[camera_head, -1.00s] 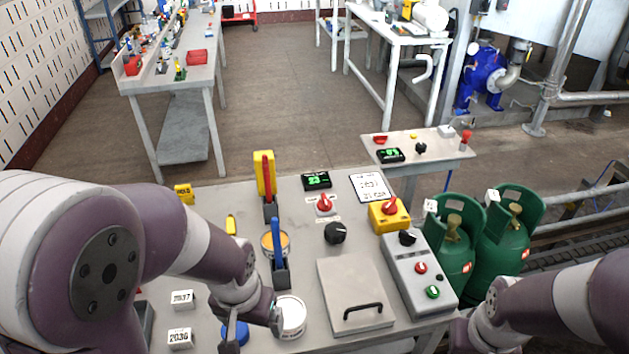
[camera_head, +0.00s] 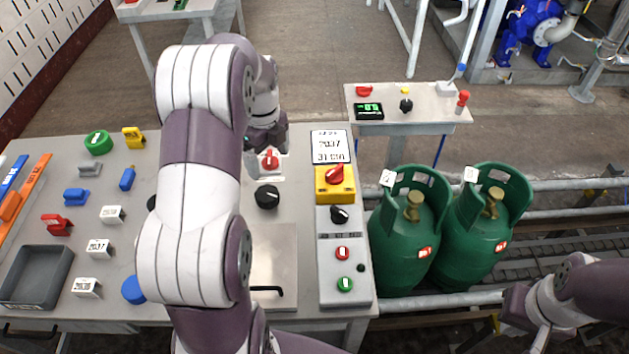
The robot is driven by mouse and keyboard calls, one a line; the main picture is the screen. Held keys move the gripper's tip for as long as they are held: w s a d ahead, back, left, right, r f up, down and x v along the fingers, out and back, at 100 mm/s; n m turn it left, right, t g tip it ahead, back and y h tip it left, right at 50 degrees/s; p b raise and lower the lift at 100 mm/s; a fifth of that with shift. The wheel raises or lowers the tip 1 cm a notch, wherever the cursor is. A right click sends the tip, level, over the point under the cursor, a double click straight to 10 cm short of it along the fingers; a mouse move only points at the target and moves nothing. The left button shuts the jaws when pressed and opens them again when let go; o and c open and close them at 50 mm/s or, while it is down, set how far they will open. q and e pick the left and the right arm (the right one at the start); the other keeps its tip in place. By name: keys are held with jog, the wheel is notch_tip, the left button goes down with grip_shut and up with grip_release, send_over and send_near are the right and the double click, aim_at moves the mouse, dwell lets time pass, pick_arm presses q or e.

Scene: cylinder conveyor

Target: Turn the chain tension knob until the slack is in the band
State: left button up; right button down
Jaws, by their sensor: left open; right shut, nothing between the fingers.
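No readable label tells me which knob is the chain tension knob. On the near bench, a red knob (camera_head: 270,161) shows just below my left gripper (camera_head: 266,141), and a black knob (camera_head: 267,197) is nearer to me. My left gripper is open and appears close over the red knob; I cannot tell whether they touch.
A yellow box with a red switch (camera_head: 336,183) and a grey control box (camera_head: 344,265) stand right of the knobs. Two green gas cylinders (camera_head: 405,235) (camera_head: 494,232) stand beyond the bench edge. A grey tray (camera_head: 38,277) and small parts lie at left.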

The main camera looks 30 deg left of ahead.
pick_arm(q)
send_over(268, 194)
jog(key=f, duration=0.4)
jog(key=shift+s+a+f, duration=0.15)
jog(key=shift+s+f, duration=0.15)
jog(key=shift+f, duration=0.05)
jog(key=f, duration=0.4)
jog(key=w+f, duration=0.1)
jog(key=f, duration=0.1)
jog(key=shift+d+f, duration=0.25)
jog(key=shift+f, duration=0.15)
jog(key=shift+s+a+f, duration=0.15)
jog(key=shift+s+f, duration=0.1)
jog(key=shift+f, duration=0.15)
jog(key=shift+w, duration=0.1)
pick_arm(e)
jog(key=shift+s+a+r, duration=0.45)
jog(key=shift+s+r, duration=0.05)
pick_arm(q)
jog(key=c, duration=1.1)
